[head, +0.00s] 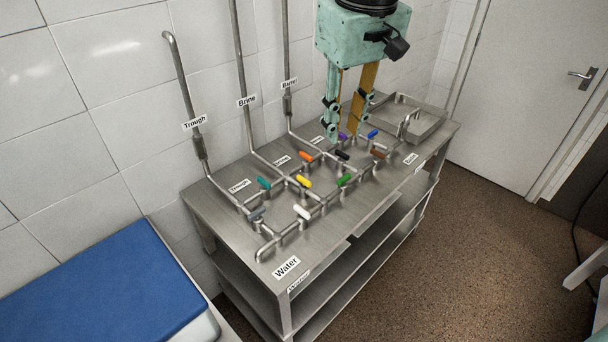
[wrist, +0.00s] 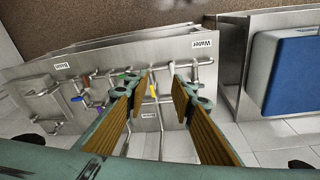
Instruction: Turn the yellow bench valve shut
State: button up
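The yellow valve handle (head: 304,181) is a short bar on the pipework of the steel bench (head: 228,212). It points from upper left to lower right in the head view and looks roughly in line with the pipe running from the wall side. My gripper (head: 342,138) is open and empty, above the bench and to the right of the yellow handle in the head view. In the wrist view the yellow handle (wrist: 152,88) shows in the gap between my open fingers (wrist: 158,88), beyond the tips and not touched. Nothing hides it.
Close around stand teal (head: 264,182), orange (head: 306,156), white (head: 301,212), green (head: 344,180) and other handles. Upright pipes (head: 181,85) rise along the wall. A blue-topped unit (head: 105,275) is at left. A basin (head: 425,124) is at the far bench end.

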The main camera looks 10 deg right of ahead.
jog(key=w+a+f+n+g+p, duration=0.1)
jog(key=w+f, duration=0.3)
jog(key=w, duration=0.2)
jog(key=w+a+f+n+p, duration=0.1)
jog(key=w+f, duration=0.2)
jog(key=w, duration=0.3)
jog(key=n+g+p, duration=0.1)
send_over(304, 179)
notch_tip(304, 179, down, 12)
jog(key=r, duration=0.1)
jog(key=shift+w+f, duration=0.1)
jog(key=shift+f, duration=0.3)
jog(key=shift+f, duration=0.1)
jog(key=shift+f, duration=6.75)
grip_shut()
